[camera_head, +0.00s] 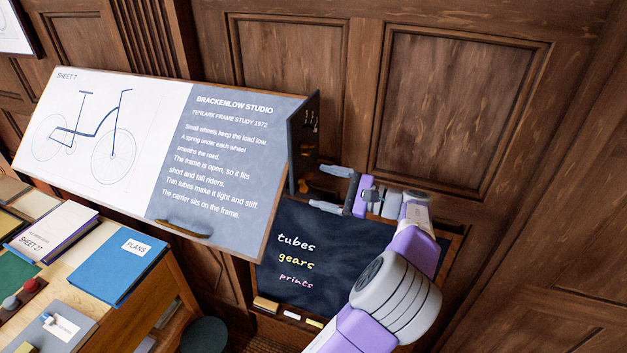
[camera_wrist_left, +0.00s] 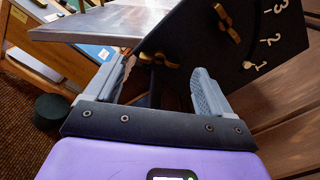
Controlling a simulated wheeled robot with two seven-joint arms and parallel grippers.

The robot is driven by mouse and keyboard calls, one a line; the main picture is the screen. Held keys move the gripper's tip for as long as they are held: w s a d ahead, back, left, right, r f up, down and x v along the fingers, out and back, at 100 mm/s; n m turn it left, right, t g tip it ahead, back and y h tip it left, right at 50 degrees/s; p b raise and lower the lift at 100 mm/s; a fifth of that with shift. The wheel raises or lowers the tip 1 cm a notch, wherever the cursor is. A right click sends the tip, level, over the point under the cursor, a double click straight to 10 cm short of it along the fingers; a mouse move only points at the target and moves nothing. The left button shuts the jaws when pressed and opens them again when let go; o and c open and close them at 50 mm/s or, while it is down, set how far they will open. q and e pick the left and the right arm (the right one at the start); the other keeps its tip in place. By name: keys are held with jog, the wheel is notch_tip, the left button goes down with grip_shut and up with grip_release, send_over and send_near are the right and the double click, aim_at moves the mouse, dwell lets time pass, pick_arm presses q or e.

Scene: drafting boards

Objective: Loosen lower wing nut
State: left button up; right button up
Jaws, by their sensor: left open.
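The tilted drafting board (camera_head: 230,145) has a dark side plate (camera_head: 301,135) at its right edge; the plate also shows in the left wrist view (camera_wrist_left: 190,40). Two brass wing nuts sit on this plate in the left wrist view. The lower wing nut (camera_wrist_left: 158,62) lies between my left fingertips, apparently apart from both. The upper wing nut (camera_wrist_left: 229,24) is farther up the plate. My left gripper (camera_head: 329,188) is open and faces the plate's lower part; it also shows in the left wrist view (camera_wrist_left: 160,76). My right gripper is out of view.
A chalkboard (camera_head: 320,265) with words stands below the left gripper, with chalk on its ledge. A desk at the left holds a blue plans folder (camera_head: 118,268) and several other items. A dark stool (camera_head: 205,335) stands beside it. Wood panelling (camera_head: 460,110) is behind.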

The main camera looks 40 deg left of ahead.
aim_at(305, 182)
pick_arm(q)
jog(key=x, duration=0.3)
jog(key=shift+s+a, duration=0.1)
jog(key=shift+a, duration=0.2)
jog(key=c, duration=1.1)
jog(key=shift+o, duration=0.2)
